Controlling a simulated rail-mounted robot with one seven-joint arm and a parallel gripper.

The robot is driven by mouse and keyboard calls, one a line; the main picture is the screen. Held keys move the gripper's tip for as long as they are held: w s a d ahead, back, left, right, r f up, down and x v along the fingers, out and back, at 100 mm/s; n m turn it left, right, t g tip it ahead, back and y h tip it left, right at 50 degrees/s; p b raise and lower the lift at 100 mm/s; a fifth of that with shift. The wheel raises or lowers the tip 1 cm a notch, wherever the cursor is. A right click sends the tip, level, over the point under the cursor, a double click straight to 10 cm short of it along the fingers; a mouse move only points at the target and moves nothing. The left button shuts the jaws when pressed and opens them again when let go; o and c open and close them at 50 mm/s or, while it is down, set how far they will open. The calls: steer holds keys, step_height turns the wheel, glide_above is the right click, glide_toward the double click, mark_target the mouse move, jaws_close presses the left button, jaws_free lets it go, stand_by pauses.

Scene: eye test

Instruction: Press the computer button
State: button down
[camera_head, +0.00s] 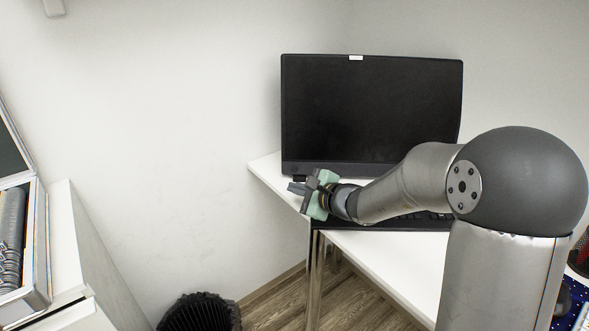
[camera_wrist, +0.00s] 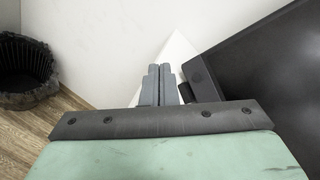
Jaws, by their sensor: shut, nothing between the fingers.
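My gripper (camera_head: 293,188) is shut and empty in front of the screen's lower left corner, fingers pointing left. In the wrist view my shut fingers (camera_wrist: 159,82) lie just left of a dark grey strip (camera_wrist: 200,82) at the screen's edge. A faint round mark (camera_wrist: 197,74) shows on that strip; I cannot tell if it is the button. The screen (camera_wrist: 275,75) fills the right side.
A black ribbed bin (camera_head: 200,313) stands on the wood floor to the left. A white cabinet (camera_head: 85,250) with an open case (camera_head: 40,245) is at far left. The wall is close behind.

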mark_target(295, 169)
steer(key=w+p, duration=0.1)
steer(key=w, duration=0.2)
steer(key=w+f+p, duration=0.1)
steer(key=w, duration=0.2)
steer(key=shift+w+f, duration=0.2)
steer(key=shift+w, duration=0.15)
steer(key=shift+w+f, duration=0.15)
steer(key=shift+w, duration=0.8)
stand_by(1.0)
steer(key=shift+w+f, duration=0.1)
steer(key=shift+w, duration=0.3)
steer(key=shift+w+f, duration=0.1)
steer(key=shift+w, duration=0.3)
stand_by(0.8)
steer(key=shift+b, duration=0.35)
steer(key=shift+s+b, duration=0.6)
steer(key=shift+s, duration=0.2)
